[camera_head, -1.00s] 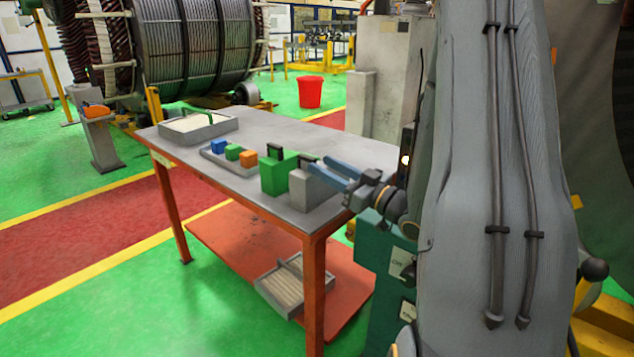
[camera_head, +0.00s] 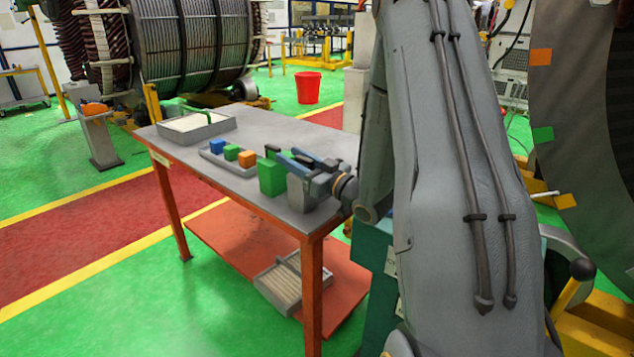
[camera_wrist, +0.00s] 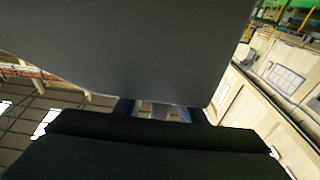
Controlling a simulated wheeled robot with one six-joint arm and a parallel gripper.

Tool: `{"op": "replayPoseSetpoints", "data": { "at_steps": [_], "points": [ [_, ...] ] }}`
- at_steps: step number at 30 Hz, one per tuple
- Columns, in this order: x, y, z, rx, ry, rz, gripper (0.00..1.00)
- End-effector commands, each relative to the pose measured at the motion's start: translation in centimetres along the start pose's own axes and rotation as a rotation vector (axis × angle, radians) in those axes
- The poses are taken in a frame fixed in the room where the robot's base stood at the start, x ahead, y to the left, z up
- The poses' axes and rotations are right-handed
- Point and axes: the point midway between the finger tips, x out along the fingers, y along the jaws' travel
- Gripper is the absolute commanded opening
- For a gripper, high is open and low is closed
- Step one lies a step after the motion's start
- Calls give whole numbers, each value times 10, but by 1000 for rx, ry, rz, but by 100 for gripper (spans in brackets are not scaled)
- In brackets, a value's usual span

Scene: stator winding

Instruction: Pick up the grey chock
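The grey chock (camera_head: 302,194) is a block standing on the near right part of the grey table top, just right of a similar green chock (camera_head: 271,180). My gripper (camera_head: 287,155) reaches in from the right above the grey chock in the head view. Its two blue fingers lie over the block's top, still apart, around where its dark handle is. The handle is mostly hidden by the fingers, and contact cannot be made out. In the wrist view a large plain grey surface fills the upper middle, and a black part covers the bottom.
The table (camera_head: 188,154) also holds a tray (camera_head: 223,166) with small blue, green and orange blocks, and a larger tray (camera_head: 206,136) with a green handle behind. Another tray (camera_head: 281,282) lies on the lower red shelf. The table's back right is clear.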

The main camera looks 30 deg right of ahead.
Motion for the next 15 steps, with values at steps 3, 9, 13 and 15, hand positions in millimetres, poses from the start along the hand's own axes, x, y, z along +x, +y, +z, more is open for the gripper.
{"op": "replayPoseSetpoints", "data": {
  "at_steps": [3, 9, 13, 15],
  "points": [
    [0, 0, 0, 0, 0, 0, 35],
    [0, 0, 0, 0, 0, 0, 1],
    [0, 0, -1, -1, 2, 0, 0],
    [0, 0, -1, -1, 2, 0, 0]
  ]
}}
